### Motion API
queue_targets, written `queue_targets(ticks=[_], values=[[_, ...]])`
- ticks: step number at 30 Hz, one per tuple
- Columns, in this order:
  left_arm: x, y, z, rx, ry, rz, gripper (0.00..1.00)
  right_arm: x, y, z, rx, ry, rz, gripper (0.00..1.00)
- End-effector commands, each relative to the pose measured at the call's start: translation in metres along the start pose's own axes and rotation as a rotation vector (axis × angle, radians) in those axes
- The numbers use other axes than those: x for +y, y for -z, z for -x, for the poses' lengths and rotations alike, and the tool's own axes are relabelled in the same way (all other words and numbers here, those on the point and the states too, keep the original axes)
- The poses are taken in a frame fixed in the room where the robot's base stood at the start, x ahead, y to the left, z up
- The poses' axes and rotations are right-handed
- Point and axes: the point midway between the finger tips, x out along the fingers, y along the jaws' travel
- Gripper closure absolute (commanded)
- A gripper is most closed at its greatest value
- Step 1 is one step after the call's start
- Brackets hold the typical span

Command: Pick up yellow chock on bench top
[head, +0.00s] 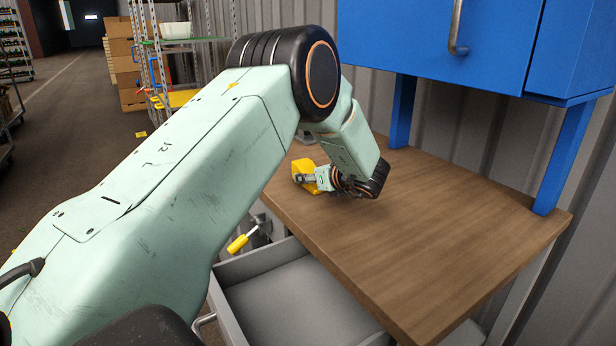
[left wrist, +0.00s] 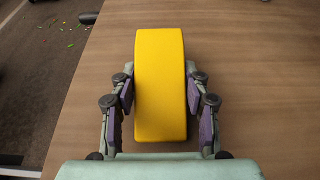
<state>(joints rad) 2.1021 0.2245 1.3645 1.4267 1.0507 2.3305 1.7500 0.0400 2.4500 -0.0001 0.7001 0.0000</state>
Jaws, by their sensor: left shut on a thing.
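The yellow chock (head: 305,173) is at the left edge area of the wooden bench top (head: 430,240), partly hidden by my gripper in the head view. In the left wrist view the chock (left wrist: 160,90) is a long yellow block standing between the two fingers. My left gripper (head: 312,182) is at the chock, with its purple-padded fingers on either side of it in the left wrist view (left wrist: 160,98). It is shut on the chock. I cannot tell whether the chock still touches the bench. My right gripper is in neither view.
A blue cabinet (head: 450,45) on blue legs stands over the back of the bench. An open grey drawer (head: 290,300) is below the bench's front left. A yellow-handled tool (head: 238,243) is beside the bench. Shelving (head: 150,60) stands at the back left.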

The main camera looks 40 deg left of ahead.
Motion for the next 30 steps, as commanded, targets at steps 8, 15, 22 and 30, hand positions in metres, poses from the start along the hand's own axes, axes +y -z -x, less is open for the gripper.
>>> queue_targets(ticks=[8,15,22,30], values=[[0.000,-0.001,0.000,-0.002,0.000,0.001,0.83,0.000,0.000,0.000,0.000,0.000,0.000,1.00],[-0.001,-0.002,0.001,-0.004,0.001,0.002,0.97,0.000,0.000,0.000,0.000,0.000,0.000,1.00],[-0.001,-0.009,0.003,-0.004,0.001,0.003,0.97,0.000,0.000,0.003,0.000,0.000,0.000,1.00],[-0.001,-0.056,0.023,-0.004,0.003,0.005,0.97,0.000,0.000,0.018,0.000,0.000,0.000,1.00]])
